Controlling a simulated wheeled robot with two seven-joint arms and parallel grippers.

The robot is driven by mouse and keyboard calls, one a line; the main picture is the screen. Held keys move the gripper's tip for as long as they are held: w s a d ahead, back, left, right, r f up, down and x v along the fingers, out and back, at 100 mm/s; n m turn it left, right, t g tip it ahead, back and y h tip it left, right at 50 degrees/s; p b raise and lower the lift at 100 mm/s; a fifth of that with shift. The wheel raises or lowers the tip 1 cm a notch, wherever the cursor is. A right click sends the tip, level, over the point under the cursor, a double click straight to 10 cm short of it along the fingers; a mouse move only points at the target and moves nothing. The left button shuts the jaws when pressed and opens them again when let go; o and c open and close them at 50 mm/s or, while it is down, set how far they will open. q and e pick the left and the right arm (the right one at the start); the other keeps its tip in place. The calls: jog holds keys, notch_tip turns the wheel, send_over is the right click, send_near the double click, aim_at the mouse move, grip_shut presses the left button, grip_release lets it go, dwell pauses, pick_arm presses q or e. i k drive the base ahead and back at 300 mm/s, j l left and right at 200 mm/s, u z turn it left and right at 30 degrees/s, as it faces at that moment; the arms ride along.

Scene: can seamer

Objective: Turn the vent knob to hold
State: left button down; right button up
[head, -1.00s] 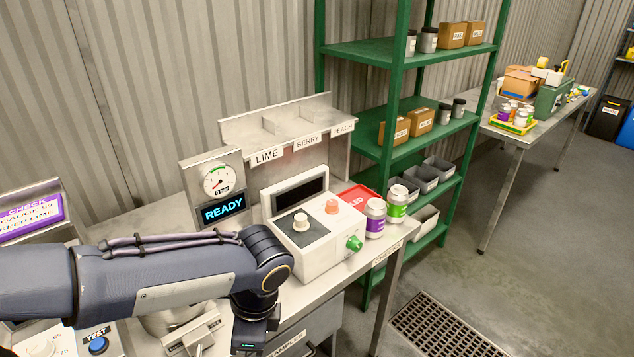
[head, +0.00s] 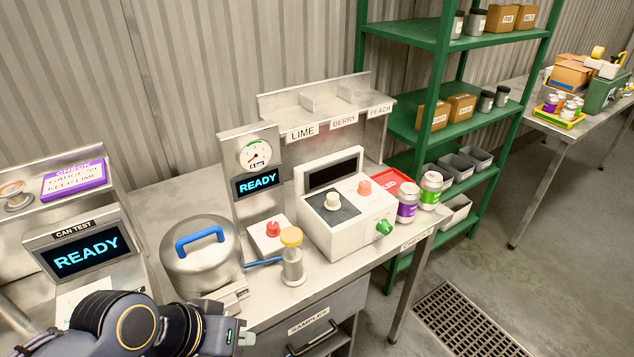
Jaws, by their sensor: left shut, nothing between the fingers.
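No label reading vent or hold is legible, so I cannot tell which knob is the vent knob. A yellow-topped metal post (head: 291,258) stands in front of a small white box with a red knob (head: 272,229). A blue hose runs from the post toward a round metal pot (head: 201,262) with a blue-handled lid. A white machine (head: 347,215) carries a cream knob, an orange knob and a green side knob (head: 384,227). My left gripper (head: 240,338) is at the bottom edge, shut and empty, in front of the pot and apart from the knobs. My right gripper is out of view.
A gauge with a READY screen (head: 257,183) stands behind the post. The CAN TEST screen (head: 86,251) is at the left. Two jars (head: 407,203) and a red tray (head: 394,187) sit at the bench's right end. A green shelf (head: 455,120) stands behind.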

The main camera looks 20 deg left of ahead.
aim_at(272, 230)
jog(key=i+j+u, duration=0.15)
jog(key=u, duration=0.3)
jog(key=i+j+u, duration=0.1)
jog(key=i+u, duration=0.2)
jog(key=u, duration=0.15)
